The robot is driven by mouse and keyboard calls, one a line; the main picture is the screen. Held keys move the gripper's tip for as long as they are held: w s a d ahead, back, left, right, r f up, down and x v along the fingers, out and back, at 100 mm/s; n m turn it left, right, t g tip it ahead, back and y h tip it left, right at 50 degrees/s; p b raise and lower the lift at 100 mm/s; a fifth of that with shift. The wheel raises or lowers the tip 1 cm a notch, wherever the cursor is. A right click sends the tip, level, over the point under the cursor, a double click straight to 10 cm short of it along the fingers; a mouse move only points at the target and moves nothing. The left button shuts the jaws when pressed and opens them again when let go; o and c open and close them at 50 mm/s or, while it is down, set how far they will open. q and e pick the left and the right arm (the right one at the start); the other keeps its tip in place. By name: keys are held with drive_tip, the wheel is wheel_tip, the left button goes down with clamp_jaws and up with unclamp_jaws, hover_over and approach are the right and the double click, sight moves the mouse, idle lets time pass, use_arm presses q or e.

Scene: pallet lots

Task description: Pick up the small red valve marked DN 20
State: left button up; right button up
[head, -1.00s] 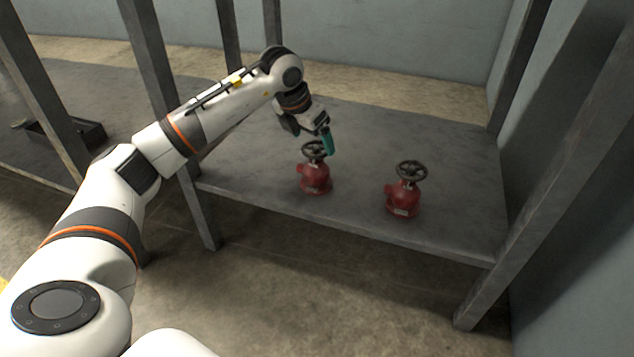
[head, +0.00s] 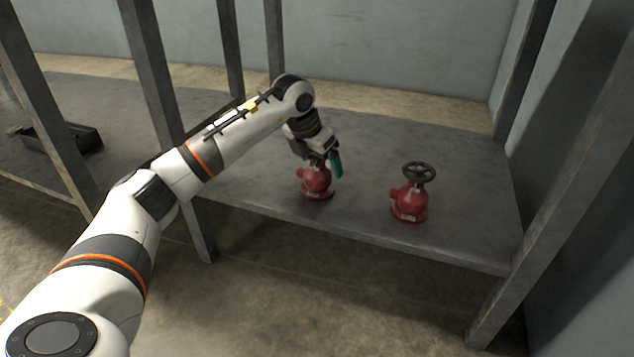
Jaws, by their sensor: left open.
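Two red valves stand upright on the grey shelf (head: 360,205). The left valve (head: 317,184) is below my left gripper (head: 327,170), which hides its handwheel. The right valve (head: 410,204) shows its dark handwheel and stands apart from the gripper. Each valve has a small pale label, too small to read, so I cannot tell which one is marked DN 20. My left gripper is open, with a teal finger to the right of the left valve's top. I cannot tell whether it touches the valve. My right gripper is out of view.
Grey metal posts (head: 151,70) frame the shelf at left and right (head: 560,180). A dark tray (head: 75,137) lies on the shelf section at the far left. The shelf behind and between the valves is clear.

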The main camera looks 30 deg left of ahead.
use_arm(q)
clamp_jaws()
drive_tip(key=shift+r, duration=0.1)
idle(0.3)
drive_tip(key=shift+r, duration=0.1)
